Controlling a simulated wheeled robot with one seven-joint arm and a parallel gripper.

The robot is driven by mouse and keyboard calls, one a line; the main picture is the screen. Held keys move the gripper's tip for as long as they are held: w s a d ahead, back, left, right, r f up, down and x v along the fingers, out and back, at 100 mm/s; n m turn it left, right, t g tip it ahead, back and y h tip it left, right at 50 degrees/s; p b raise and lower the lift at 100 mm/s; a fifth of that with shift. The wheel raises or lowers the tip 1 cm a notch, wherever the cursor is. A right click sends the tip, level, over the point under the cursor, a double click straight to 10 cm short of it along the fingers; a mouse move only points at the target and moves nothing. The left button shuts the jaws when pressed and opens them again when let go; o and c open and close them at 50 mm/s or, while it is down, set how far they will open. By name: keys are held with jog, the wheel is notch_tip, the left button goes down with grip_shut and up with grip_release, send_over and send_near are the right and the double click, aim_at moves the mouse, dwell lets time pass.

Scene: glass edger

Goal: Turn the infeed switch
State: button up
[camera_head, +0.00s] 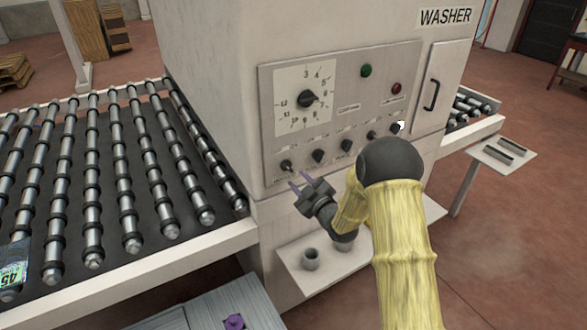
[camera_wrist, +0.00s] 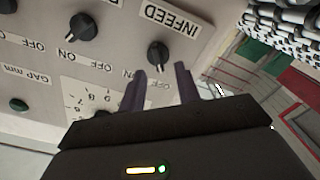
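The infeed switch is a small black rotary knob (camera_wrist: 158,55) under the INFEED label in the wrist view. In the head view it is the leftmost knob (camera_head: 286,166) of the lower row on the washer's control panel (camera_head: 265,120). My gripper (camera_head: 299,186) is in front of the panel's lower left corner, just below and beside that knob. In the wrist view its two purple-grey fingers (camera_wrist: 160,82) are apart with nothing between them, pointing toward the knob. The knob lies just beyond the fingertips; I cannot tell whether they touch it.
More black knobs (camera_head: 318,156) continue the row rightward. A large dial (camera_head: 306,98), a green button (camera_head: 366,70) and a red button (camera_head: 396,88) sit above. The roller conveyor (camera_head: 110,170) is at left.

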aim_at(291, 170)
jog(key=shift+d+p+x, duration=0.2)
jog(key=shift+p+x, duration=0.6)
jog(key=shift+x, duration=1.75)
jog(key=shift+w, duration=0.15)
